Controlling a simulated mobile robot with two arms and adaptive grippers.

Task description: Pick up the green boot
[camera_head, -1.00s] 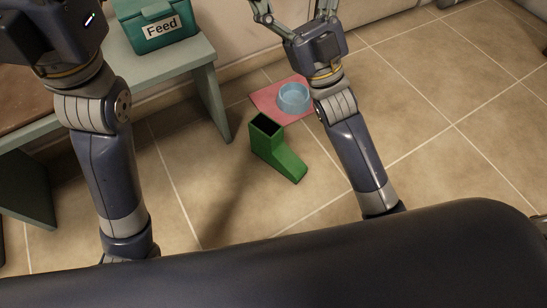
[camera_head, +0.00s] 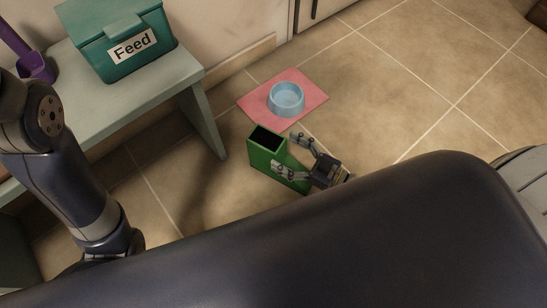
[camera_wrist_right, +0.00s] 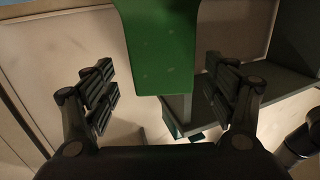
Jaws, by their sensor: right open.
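The green boot (camera_head: 262,152) stands upright on the tiled floor, its dark opening facing up. My right gripper (camera_head: 288,154) is open at the boot, low over its toe side, with its fingers toward the boot's shaft. The toe is largely hidden behind the gripper. In the right wrist view the green boot (camera_wrist_right: 160,45) comes in from the top between the two spread fingers of the right gripper (camera_wrist_right: 165,92), with a gap on each side. My left arm shows at the left of the head view, but its gripper is out of the picture.
A blue bowl (camera_head: 286,99) sits on a pink mat (camera_head: 312,92) just behind the boot. A grey-green bench (camera_head: 190,72) at the left carries a green Feed box (camera_head: 118,42) and a purple scoop (camera_head: 36,68).

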